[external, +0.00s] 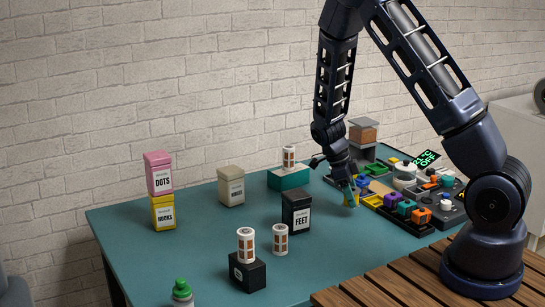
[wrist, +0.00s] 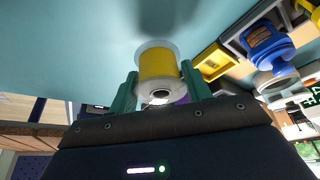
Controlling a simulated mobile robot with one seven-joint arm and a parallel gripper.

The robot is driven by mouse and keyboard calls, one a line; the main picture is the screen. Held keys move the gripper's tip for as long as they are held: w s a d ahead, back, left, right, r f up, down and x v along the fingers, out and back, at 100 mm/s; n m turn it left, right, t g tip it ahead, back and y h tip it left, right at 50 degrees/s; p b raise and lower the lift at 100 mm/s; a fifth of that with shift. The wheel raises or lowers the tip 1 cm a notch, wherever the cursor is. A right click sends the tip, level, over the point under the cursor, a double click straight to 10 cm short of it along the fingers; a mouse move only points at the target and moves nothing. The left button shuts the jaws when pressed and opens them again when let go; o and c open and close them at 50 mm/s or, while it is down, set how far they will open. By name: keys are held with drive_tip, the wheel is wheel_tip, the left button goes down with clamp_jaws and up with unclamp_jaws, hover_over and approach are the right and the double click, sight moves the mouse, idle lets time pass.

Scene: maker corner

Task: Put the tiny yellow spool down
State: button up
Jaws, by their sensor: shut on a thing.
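The tiny yellow spool (wrist: 160,66) is between the two green fingertips of my gripper (wrist: 160,92) in the wrist view. It has pale flanges and a yellow middle. My gripper is shut on it. In the external view my gripper (external: 351,192) points down over the teal table (external: 180,255), just left of the tray of small parts. The spool (external: 348,201) shows there only as a small yellow patch, partly hidden by the fingers. A dark shadow lies on the table beyond the spool in the wrist view. I cannot tell whether the spool touches the table.
A black FEET box (external: 296,212) stands to the left. The table between them and toward the front is clear.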

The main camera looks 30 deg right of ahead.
drive_tip(key=shift+f, duration=1.65)
drive_tip(key=o, duration=1)
drive_tip(key=shift+f, duration=0.15)
drive_tip(key=v, duration=1.2)
drive_tip(key=s+r+n+t+y, duration=0.1)
drive_tip(key=s+r+n, duration=0.2)
drive_tip(key=r, duration=0.3)
drive_tip(key=s+r+n+t+y, duration=0.1)
drive_tip(key=s+r+n, duration=0.1)
drive_tip(key=r+n, duration=0.3)
drive_tip(key=s+r+n+t, duration=0.2)
drive_tip(key=s+r+n, duration=0.4)
drive_tip(key=s+r, duration=0.1)
drive_tip(key=s+r+n+t, duration=0.2)
drive_tip(key=s+r+n, duration=0.4)
drive_tip(key=s, duration=0.4)
drive_tip(key=s+d+r+n+t+y, duration=0.1)
drive_tip(key=s+r+n, duration=0.6)
drive_tip(key=s, duration=0.1)
drive_tip(key=shift+s+d+r+t, duration=0.2)
drive_tip(key=shift+r+t, duration=0.1)
drive_tip(key=shift+t, duration=0.1)
